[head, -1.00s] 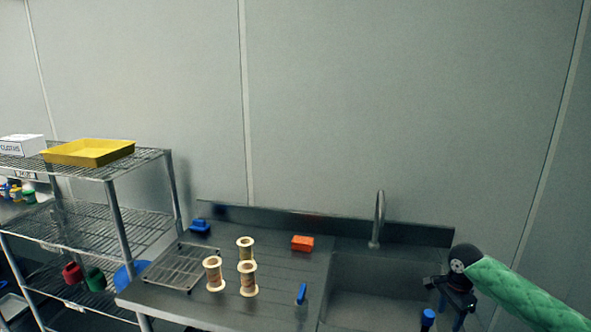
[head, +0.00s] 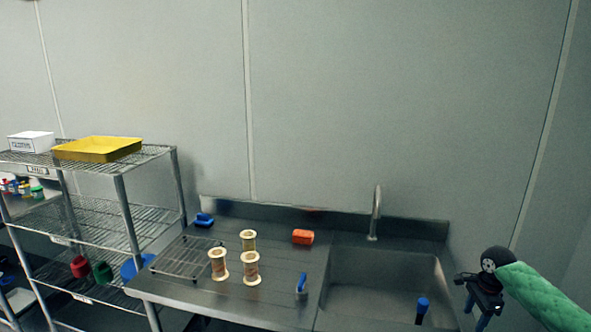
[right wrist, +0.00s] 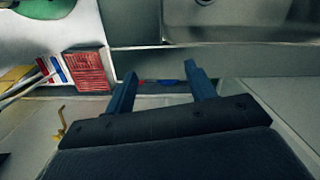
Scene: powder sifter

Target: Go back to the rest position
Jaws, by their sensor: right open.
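My right gripper (head: 482,308) is at the right of the head view, beside the right end of the sink, on an arm with a green quilted sleeve. In the right wrist view its two blue fingers (right wrist: 156,84) are spread apart with nothing between them. My left gripper is not in the head view.
A steel sink counter (head: 205,308) holds several items: three spools (head: 251,267), an orange block (head: 302,237), a blue-handled brush (head: 301,284) and a wire rack (head: 180,262). A blue-topped item (head: 422,306) stands in the basin (head: 370,270). Wire shelving (head: 120,195) stands left.

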